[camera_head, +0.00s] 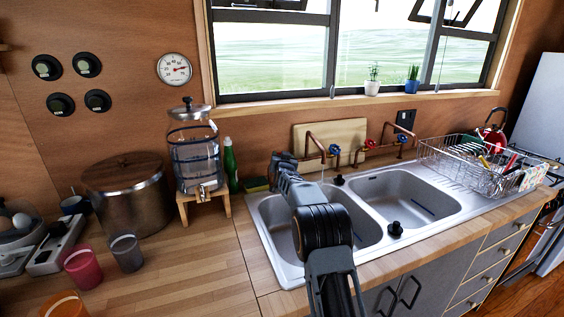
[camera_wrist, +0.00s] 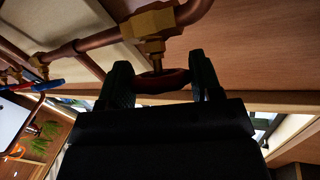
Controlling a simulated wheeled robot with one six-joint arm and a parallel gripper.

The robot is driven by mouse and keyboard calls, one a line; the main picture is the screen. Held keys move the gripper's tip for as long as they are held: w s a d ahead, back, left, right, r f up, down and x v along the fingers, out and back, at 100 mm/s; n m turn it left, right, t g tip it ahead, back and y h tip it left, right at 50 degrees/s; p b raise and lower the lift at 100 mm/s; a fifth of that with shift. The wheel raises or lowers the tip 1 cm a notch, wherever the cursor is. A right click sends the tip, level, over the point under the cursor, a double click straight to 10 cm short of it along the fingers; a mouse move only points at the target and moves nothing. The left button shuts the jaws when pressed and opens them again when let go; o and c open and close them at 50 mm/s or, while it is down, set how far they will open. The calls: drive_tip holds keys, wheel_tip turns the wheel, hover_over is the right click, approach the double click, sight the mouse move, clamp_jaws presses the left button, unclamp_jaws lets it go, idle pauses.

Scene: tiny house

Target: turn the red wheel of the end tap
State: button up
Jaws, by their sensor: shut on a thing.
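The red wheel (camera_wrist: 163,81) of the end tap sits under a brass valve body (camera_wrist: 152,22) on a copper pipe (camera_wrist: 100,42) in the wrist view. My gripper (camera_wrist: 160,76) is shut on this wheel, with one dark finger on each side of its rim. In the head view my gripper (camera_head: 284,160) is at the left end of the tap row above the left sink basin, and it hides the end wheel. A blue wheel (camera_head: 334,150) and another red wheel (camera_head: 370,143) show farther right.
The double sink (camera_head: 378,197) lies below my arm. A green bottle (camera_head: 230,165) and a water dispenser (camera_head: 197,158) stand close to the left. A dish rack (camera_head: 480,165) stands to the right. A board (camera_head: 328,133) leans behind the taps.

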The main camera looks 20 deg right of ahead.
drive_tip(key=shift+r+m+h+p, duration=0.2)
drive_tip(key=shift+m+h+p, duration=0.3)
drive_tip(key=shift+p, duration=0.7)
drive_tip(key=shift+f+m+g+p, duration=0.2)
drive_tip(key=shift+m+g+p, duration=0.1)
drive_tip(key=shift+m+p, duration=0.2)
drive_tip(key=o, duration=0.9)
drive_tip(key=shift+s, duration=0.1)
drive_tip(key=b+v, duration=0.3)
drive_tip(key=v, duration=1)
drive_tip(key=shift+s+a, duration=0.25)
drive_tip(key=shift+a, duration=0.05)
